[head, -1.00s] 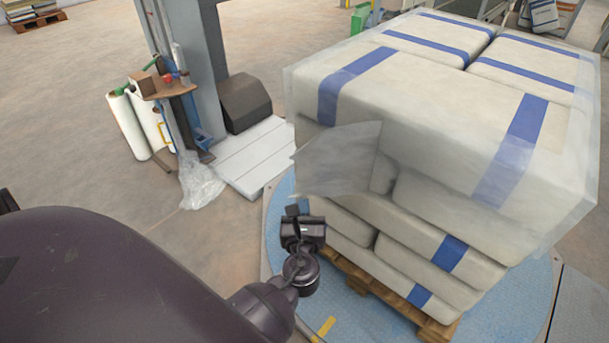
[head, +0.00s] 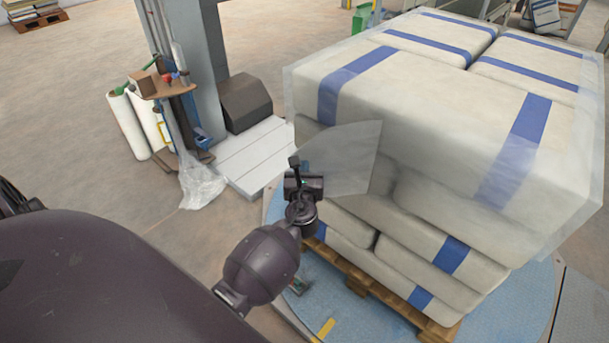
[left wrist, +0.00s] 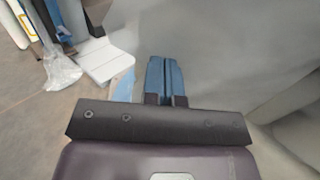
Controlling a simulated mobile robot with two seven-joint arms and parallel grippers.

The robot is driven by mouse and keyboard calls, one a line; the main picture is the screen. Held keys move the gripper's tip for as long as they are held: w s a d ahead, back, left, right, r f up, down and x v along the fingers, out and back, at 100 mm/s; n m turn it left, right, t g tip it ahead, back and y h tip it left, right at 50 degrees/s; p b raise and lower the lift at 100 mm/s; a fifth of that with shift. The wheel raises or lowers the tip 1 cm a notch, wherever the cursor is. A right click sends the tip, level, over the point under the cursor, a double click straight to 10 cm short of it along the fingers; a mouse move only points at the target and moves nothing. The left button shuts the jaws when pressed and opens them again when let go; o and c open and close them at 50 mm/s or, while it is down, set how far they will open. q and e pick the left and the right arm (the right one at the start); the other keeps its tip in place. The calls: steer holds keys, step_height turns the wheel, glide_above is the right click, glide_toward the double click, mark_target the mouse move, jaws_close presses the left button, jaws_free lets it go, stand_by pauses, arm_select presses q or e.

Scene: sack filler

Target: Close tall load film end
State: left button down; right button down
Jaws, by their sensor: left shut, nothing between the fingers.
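The tall load (head: 450,150) is a stack of pale sacks with blue bands on a wooden pallet (head: 375,290), with clear film over its upper part. The loose film end (head: 345,155) is a greyish translucent flap sticking out from the load's near left corner. My left gripper (head: 297,168) is at the flap's left edge, shut and empty. In the left wrist view its blue fingers (left wrist: 164,78) are together, with the grey film end (left wrist: 235,60) close behind and to the right. I cannot tell whether they touch it. My right gripper is not in view.
The pallet stands on a round blue turntable (head: 520,315). Behind it to the left are a grey wrapper mast (head: 205,70), a white ramp (head: 250,150), film rolls (head: 128,125) and crumpled clear film (head: 200,185).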

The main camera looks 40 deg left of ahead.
arm_select(q)
steer(key=shift+w+a, duration=0.15)
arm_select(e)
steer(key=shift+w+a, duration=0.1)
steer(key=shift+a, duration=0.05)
